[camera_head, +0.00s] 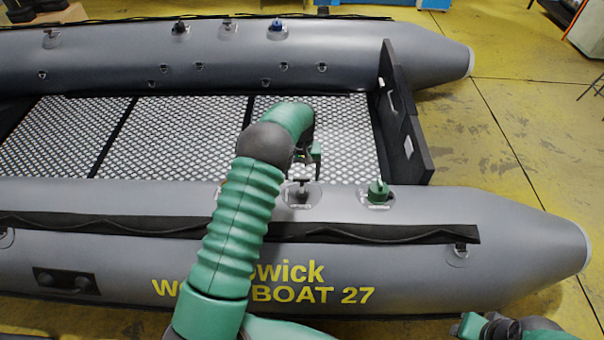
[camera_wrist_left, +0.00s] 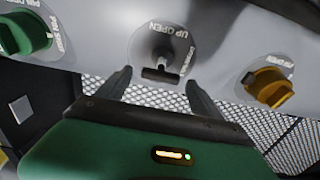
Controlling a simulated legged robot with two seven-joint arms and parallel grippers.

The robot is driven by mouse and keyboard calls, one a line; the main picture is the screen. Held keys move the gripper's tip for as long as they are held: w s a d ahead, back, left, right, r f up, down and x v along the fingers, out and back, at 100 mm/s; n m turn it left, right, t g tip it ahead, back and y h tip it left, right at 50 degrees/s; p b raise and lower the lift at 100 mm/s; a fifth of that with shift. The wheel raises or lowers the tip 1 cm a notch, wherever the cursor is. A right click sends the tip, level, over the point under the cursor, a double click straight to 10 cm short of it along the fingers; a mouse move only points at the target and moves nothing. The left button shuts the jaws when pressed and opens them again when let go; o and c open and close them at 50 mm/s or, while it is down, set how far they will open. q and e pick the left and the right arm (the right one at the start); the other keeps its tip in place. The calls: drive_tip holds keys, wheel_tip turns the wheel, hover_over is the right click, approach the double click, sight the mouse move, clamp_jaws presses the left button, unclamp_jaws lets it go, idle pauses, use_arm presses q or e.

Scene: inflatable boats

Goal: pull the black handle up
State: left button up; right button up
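The black handle (camera_head: 301,188) is a small T-shaped valve handle on a round grey plate on top of the boat's near tube. In the left wrist view the black handle (camera_wrist_left: 162,73) sits under the words "UP OPEN". My left gripper (camera_head: 314,156) is just beyond the handle in the head view. In the wrist view the fingers of my left gripper (camera_wrist_left: 158,78) are apart, one on each side of the handle's bar, with gaps showing; contact is not visible. Part of my right arm and gripper (camera_head: 478,326) shows at the bottom right edge; its fingers are unclear.
A green valve knob (camera_head: 378,191) is right of the handle; it also shows in the wrist view (camera_wrist_left: 24,34). A yellow knob (camera_wrist_left: 270,88) is on the other side. The grey boat (camera_head: 520,230) has a mesh floor (camera_head: 160,135) and a dark transom (camera_head: 405,120).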

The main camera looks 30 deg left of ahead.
sight(302, 177)
use_arm(q)
drive_tip(key=shift+r, duration=0.1)
wheel_tip(302, 177, up, 16)
drive_tip(key=p, duration=0.5)
drive_tip(key=shift+r, duration=0.25)
